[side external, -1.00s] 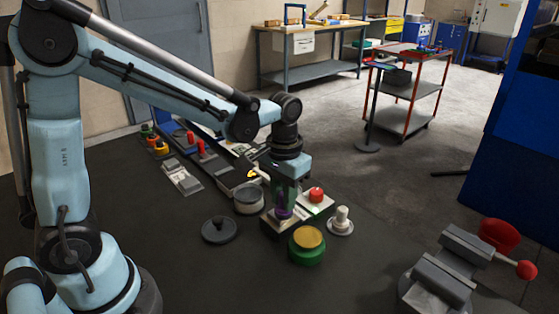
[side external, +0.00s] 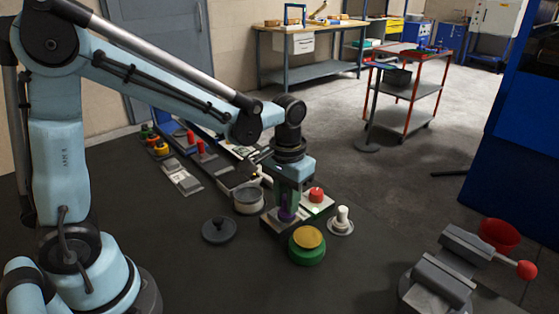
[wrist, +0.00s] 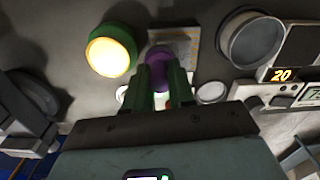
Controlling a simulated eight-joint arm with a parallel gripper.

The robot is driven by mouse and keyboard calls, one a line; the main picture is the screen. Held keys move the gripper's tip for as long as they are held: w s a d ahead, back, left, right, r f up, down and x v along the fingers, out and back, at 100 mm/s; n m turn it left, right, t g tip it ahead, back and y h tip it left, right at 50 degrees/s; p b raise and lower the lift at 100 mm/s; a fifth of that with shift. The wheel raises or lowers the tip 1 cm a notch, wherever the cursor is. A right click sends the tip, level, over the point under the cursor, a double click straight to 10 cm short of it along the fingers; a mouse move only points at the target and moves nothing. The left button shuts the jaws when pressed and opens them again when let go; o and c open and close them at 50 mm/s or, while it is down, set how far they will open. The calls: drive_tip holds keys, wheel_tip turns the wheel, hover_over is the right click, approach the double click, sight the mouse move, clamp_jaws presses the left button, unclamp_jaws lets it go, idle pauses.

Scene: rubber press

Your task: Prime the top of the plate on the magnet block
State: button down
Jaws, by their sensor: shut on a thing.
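My gripper (side external: 289,202) points down over the magnet block (side external: 271,227), its green fingers shut on a purple tool (side external: 287,214). In the wrist view the purple tool (wrist: 158,60) is a round shape between the fingertips (wrist: 160,72). It lies over the light grey plate (wrist: 186,42), which shows around and beyond it. I cannot tell whether the tool's lower end touches the plate, and any primer coat on the plate is not clear. A green pot with an amber top (side external: 307,245) stands in front of the block; the pot also shows in the wrist view (wrist: 111,50).
A round grey dish (side external: 248,199) and a black knobbed lid (side external: 219,230) stand left of the block. A red button on a white base (side external: 316,195) and a white post on a round base (side external: 341,221) are close right. A vise (side external: 445,272) stands front right.

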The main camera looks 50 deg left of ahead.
drive_tip(key=shift+d, duration=0.5)
drive_tip(key=shift+r, duration=4.05)
drive_tip(key=shift+f, duration=0.2)
